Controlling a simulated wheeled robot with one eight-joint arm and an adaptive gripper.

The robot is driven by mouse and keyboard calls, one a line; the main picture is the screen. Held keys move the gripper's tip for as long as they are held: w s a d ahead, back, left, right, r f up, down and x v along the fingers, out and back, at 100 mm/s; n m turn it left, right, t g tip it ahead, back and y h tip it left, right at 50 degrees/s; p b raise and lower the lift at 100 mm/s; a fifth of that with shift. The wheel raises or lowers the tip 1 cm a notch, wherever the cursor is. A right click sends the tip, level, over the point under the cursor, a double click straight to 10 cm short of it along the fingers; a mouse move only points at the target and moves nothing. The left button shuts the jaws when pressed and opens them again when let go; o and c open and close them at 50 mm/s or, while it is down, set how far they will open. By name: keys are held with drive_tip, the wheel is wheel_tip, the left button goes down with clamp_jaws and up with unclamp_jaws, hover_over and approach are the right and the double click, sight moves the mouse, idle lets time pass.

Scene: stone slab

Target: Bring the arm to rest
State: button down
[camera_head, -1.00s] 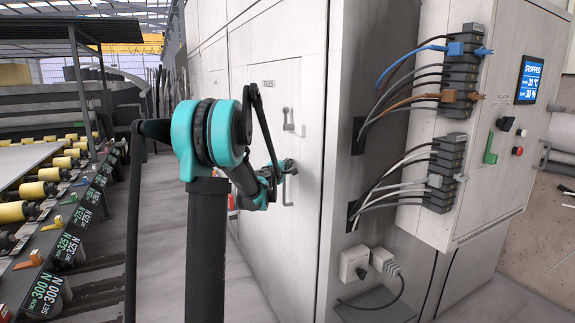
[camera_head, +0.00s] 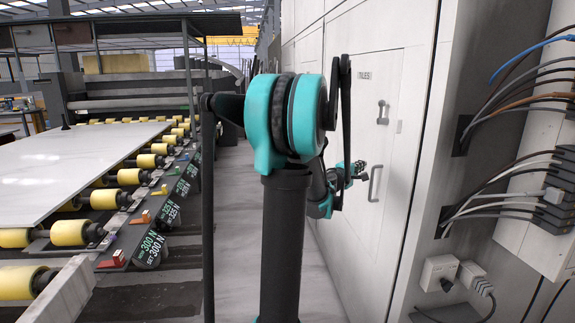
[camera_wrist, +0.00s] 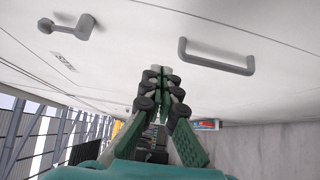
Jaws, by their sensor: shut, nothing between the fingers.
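My teal and black arm stands in the middle of the head view. My gripper (camera_head: 360,168) is small and far down the arm there, apart from the white cabinet door (camera_head: 352,110) and left of its grey pull handle (camera_head: 374,184). In the wrist view my gripper (camera_wrist: 160,72) has its fingertips together with nothing between them. The pull handle (camera_wrist: 215,62) shows right of the fingers and a turn latch (camera_wrist: 72,26) at the upper left. The door looks closed.
A roller conveyor with yellow rollers (camera_head: 88,232) carries a pale slab (camera_head: 60,170) on the left. A grey floor aisle (camera_head: 228,200) runs between it and the cabinets. Cables (camera_head: 510,95) and plugs stick out at the right.

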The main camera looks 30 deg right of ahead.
drive_tip(key=shift+a, duration=0.1)
drive_tip(key=w+a+f+m+y, duration=0.1)
drive_tip(key=a+f+y, duration=0.3)
drive_tip(key=a, duration=0.7)
drive_tip(key=a+f+m+y, duration=0.2)
drive_tip(key=a+f, duration=0.5)
drive_tip(key=a, duration=0.4)
drive_tip(key=w+a+f+m+y, duration=0.1)
drive_tip(key=a+f+y, duration=0.3)
drive_tip(key=a, duration=0.7)
drive_tip(key=s+a+f+y, duration=0.2)
drive_tip(key=s+a+f, duration=0.1)
drive_tip(key=a, duration=0.5)
drive_tip(key=s+a+f+y, duration=0.3)
drive_tip(key=s+a+f, duration=0.1)
drive_tip(key=a, duration=0.5)
drive_tip(key=s+a+f+y, duration=0.2)
drive_tip(key=s+a+f, duration=0.2)
drive_tip(key=a, duration=0.5)
drive_tip(key=shift+f+n+g, duration=0.4)
drive_tip(key=shift+f, duration=0.25)
